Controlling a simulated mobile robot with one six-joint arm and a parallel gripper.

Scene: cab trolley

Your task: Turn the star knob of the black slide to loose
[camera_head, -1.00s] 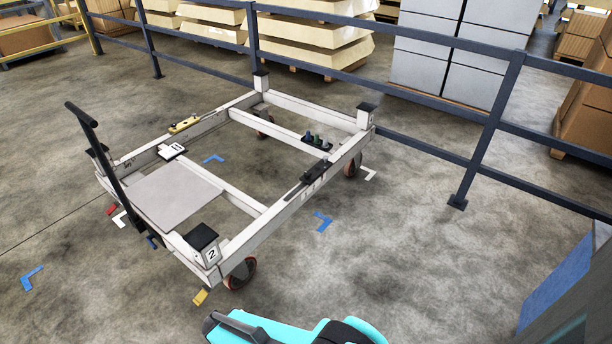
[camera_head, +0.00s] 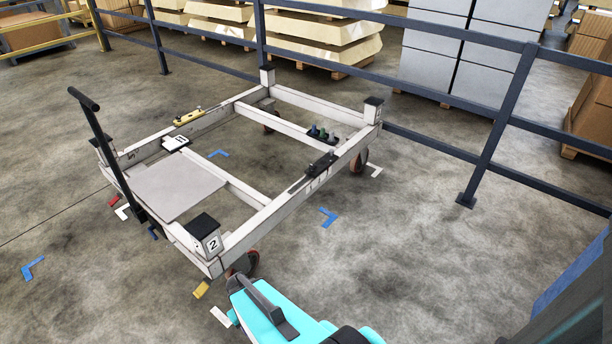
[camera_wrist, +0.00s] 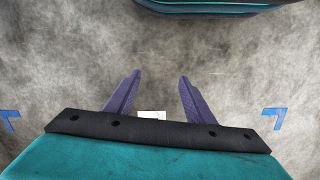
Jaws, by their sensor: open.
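The black slide (camera_head: 312,174) lies along the top of the trolley's right-hand rail in the head view. A small raised part stands at its far end, but at this size I cannot tell the star knob's shape or setting. My gripper (camera_wrist: 160,76) shows in the wrist view with two purple fingers spread apart and nothing between them. It points at bare floor, away from the slide. In the head view my turquoise arm is at the bottom, in front of the trolley's near corner. The slide is not in the wrist view.
The white trolley frame (camera_head: 252,225) has a yellow slide (camera_head: 188,117) on its left rail, a dark holder with several pegs (camera_head: 322,136) on a crossbar, and an upright handle (camera_head: 100,140). A dark railing (camera_head: 490,130) runs behind.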

